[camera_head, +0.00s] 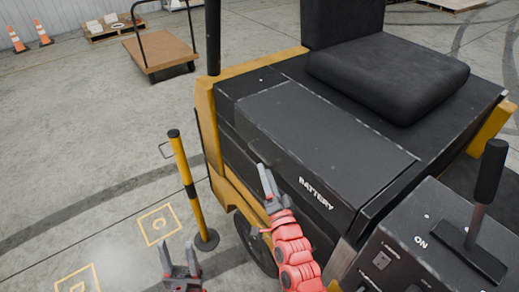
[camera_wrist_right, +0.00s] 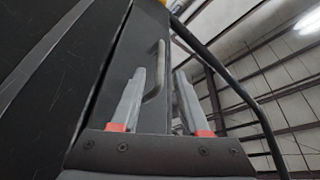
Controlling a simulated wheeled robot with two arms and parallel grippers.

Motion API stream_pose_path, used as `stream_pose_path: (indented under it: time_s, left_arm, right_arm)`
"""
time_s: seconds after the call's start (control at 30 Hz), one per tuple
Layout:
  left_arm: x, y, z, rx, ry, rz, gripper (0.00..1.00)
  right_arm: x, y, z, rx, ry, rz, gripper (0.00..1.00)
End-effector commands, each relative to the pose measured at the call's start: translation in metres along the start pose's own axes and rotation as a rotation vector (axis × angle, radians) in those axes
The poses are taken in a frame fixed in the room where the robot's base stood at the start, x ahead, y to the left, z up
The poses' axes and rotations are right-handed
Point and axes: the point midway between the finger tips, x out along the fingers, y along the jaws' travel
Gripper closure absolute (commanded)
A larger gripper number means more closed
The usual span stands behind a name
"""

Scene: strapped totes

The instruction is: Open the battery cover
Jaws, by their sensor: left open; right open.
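The battery cover (camera_head: 325,130) is a black panel on the side of a yellow-and-black vehicle, with white "BATTERY" lettering on its front face. It lies closed and flush below the seat. A thin dark handle (camera_head: 259,151) is on its front face; the handle also shows in the right wrist view (camera_wrist_right: 155,74). My right gripper (camera_head: 268,180) is open just below the handle. In the right wrist view the handle appears between its two grey fingers (camera_wrist_right: 158,92); I see no clear contact. My left gripper (camera_head: 179,258) is open and empty, low over the floor at the left.
A yellow-and-black post (camera_head: 187,188) stands on the floor left of the vehicle. A control box (camera_head: 430,245) with a lever (camera_head: 488,180) is at the lower right. The black seat (camera_head: 390,75) is behind the cover. A flat cart (camera_head: 158,51) and cones (camera_head: 42,35) are far away.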

Motion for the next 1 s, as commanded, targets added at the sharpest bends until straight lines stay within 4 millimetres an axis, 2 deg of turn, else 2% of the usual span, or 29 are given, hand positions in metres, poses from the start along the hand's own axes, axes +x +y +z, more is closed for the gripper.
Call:
stream_pose_path:
  time_s: [0.03, 0.2, 0.4, 0.53, 0.83, 1.0]
  left_arm:
    - [0.008, 0.0, -0.001, 0.0, 0.0, 0.0, 0.5]
    - [0.019, -0.001, -0.003, 0.0, 0.0, 0.0, 0.5]
    - [0.025, -0.001, -0.004, 0.0, 0.0, 0.0, 0.5]
    - [0.026, -0.001, -0.004, 0.0, 0.0, 0.0, 0.5]
    - [0.026, -0.001, -0.004, 0.0, 0.0, 0.0, 0.5]
    - [0.026, -0.001, -0.004, 0.0, 0.0, 0.0, 0.5]
  right_arm:
    - [0.013, -0.004, -0.002, -0.001, -0.001, 0.0, 0.55]
    - [0.045, -0.004, -0.002, -0.001, -0.001, 0.0, 0.55]
    - [0.067, -0.002, -0.001, 0.001, 0.0, -0.002, 0.55]
    - [0.073, -0.001, 0.0, 0.0, 0.0, 0.0, 0.55]
    - [0.074, 0.001, 0.0, 0.0, 0.0, 0.001, 0.55]
    - [0.074, 0.001, 0.0, 0.0, 0.0, 0.001, 0.86]
